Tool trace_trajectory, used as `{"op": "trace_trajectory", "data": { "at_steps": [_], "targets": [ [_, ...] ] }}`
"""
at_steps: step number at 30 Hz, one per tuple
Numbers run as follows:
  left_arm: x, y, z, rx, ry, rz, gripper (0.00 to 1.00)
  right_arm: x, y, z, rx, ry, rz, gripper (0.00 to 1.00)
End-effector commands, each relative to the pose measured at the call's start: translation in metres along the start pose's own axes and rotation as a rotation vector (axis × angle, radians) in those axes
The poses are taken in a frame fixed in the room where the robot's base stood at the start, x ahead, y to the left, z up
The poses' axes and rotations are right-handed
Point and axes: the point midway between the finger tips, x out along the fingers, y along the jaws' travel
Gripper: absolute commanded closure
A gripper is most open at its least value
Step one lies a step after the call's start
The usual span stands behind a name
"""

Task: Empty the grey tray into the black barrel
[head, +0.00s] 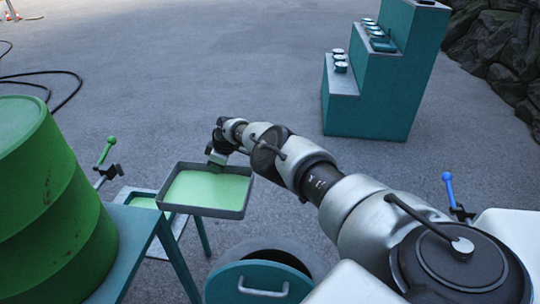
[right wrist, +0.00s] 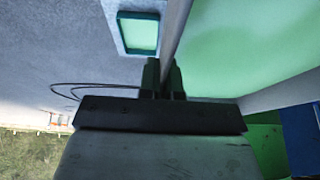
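The grey tray (head: 206,190) is a shallow rectangular pan holding light green liquid and looks roughly level in the head view. My right gripper (head: 217,158) is shut on its far rim and holds it in the air. In the right wrist view its fingers (right wrist: 163,80) close on the tray's rim (right wrist: 177,35), with green liquid to the right. A dark rounded shape (head: 290,250), possibly the black barrel, shows below and right of the tray, partly hidden behind a teal panel with a handle (head: 262,292). My left gripper is not in view.
A teal-edged green pan (right wrist: 139,33) rests on a pale sheet below. A teal stepped cabinet (head: 375,85) stands at the back right. A black hose (head: 65,75) lies far left. The middle ground is clear.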

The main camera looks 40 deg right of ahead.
Motion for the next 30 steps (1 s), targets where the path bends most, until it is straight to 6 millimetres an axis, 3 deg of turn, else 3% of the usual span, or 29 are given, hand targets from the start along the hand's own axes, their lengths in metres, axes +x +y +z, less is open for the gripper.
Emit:
{"op": "trace_trajectory", "data": {
  "at_steps": [1, 30],
  "targets": [
    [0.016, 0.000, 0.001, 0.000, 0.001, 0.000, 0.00, 0.014, 0.000, 0.005, 0.001, 0.002, 0.001, 1.00],
    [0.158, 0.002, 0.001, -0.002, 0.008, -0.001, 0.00, 0.150, 0.001, 0.061, 0.001, 0.002, 0.000, 1.00]
  ]
}}
